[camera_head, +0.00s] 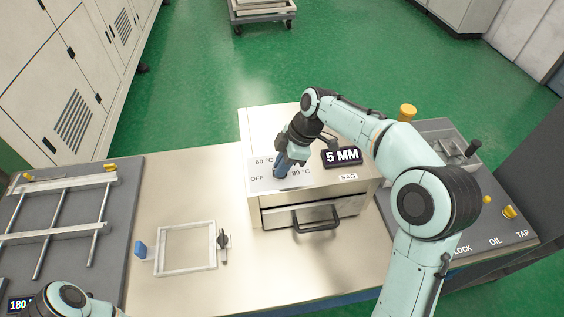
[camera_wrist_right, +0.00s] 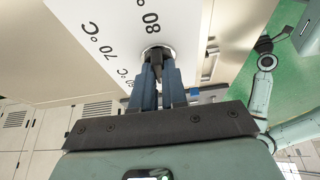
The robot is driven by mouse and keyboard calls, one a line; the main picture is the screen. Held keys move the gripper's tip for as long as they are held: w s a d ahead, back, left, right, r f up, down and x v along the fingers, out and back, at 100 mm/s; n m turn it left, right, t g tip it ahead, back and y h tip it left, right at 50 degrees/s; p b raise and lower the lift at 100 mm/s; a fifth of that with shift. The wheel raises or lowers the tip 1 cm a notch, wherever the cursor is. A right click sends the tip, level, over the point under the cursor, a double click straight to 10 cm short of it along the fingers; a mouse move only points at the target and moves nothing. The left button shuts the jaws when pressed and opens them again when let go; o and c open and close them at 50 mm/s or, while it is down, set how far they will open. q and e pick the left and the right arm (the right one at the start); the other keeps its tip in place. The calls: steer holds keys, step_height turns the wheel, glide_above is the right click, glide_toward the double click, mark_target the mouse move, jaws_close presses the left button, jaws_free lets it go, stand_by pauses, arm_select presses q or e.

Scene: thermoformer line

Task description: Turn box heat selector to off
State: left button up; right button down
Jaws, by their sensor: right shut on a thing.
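The heat box (camera_head: 255,130) is a pale metal box on the bench with a drawer front. A white dial plate (camera_head: 262,178) on its top shows 60 °C, 80 °C and OFF in the head view. My right gripper (camera_head: 284,168) reaches down onto the plate and covers the selector. In the right wrist view, my right gripper's blue fingers (camera_wrist_right: 157,75) are shut on the dark selector knob (camera_wrist_right: 155,54), inside a round metal ring beside the marks 70 °C and 80. I cannot tell which mark the knob points to.
A drawer handle (camera_head: 316,219) sticks out at the box front. A 5 MM display (camera_head: 342,156) stands on the box top. A pale frame (camera_head: 186,249) and a small blue block (camera_head: 140,250) lie on the bench. A grey control panel (camera_head: 470,205) is at the right.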

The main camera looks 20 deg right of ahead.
stand_by(0.3)
steer(key=c, duration=1.2)
jaws_free()
steer(key=shift+o, duration=0.2)
arm_select(q)
steer(key=w+r+p, duration=0.2)
steer(key=r, duration=0.1)
steer(key=shift+w, duration=0.15)
arm_select(e)
steer(key=v, duration=1.3)
steer(key=shift+r, duration=0.25)
arm_select(q)
steer(key=shift+f, duration=0.1)
arm_select(e)
steer(key=shift+d, duration=0.1)
